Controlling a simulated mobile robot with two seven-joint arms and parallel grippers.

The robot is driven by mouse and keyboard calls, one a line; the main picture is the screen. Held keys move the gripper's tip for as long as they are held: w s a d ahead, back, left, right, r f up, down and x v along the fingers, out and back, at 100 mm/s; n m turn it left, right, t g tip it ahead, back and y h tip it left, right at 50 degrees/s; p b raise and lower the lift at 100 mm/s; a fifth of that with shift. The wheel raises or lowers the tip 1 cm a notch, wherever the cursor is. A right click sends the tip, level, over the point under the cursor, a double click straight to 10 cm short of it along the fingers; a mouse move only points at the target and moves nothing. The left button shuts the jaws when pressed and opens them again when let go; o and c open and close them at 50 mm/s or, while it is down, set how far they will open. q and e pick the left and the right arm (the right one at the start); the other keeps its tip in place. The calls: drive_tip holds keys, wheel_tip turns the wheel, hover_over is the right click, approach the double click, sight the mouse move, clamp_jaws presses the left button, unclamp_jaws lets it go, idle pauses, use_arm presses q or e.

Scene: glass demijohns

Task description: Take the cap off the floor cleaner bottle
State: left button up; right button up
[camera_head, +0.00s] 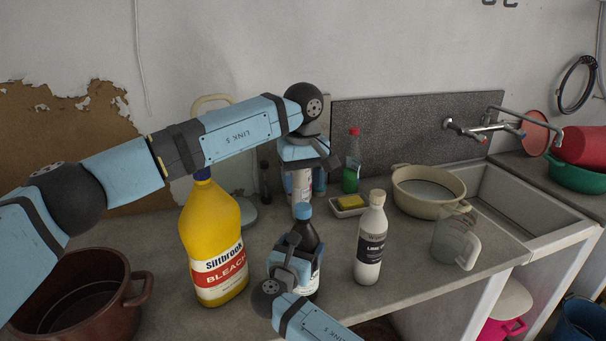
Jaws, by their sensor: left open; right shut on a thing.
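A dark bottle (309,243) with a blue cap (302,211) stands upright on the counter; its label is mostly hidden, so I cannot read whether it is the floor cleaner. My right gripper (289,250) is shut on this dark bottle, gripping its body below the cap from the front. My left gripper (310,161) is open, pointing down above and slightly behind the blue cap, apart from it. The cap sits on the bottle.
A yellow bleach bottle (213,235) stands left, a white bottle (371,245) right. Behind are a green bottle (352,165), a soap dish (348,209) and a basin (428,181). A clear jug (447,238) stands near the sink; a brown pot (110,290) is front left.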

sight(303, 206)
use_arm(q)
wheel_tip(303, 206, down, 7)
drive_tip(key=shift+r, duration=0.2)
drive_tip(key=c, duration=0.9)
drive_tip(key=shift+c, duration=0.2)
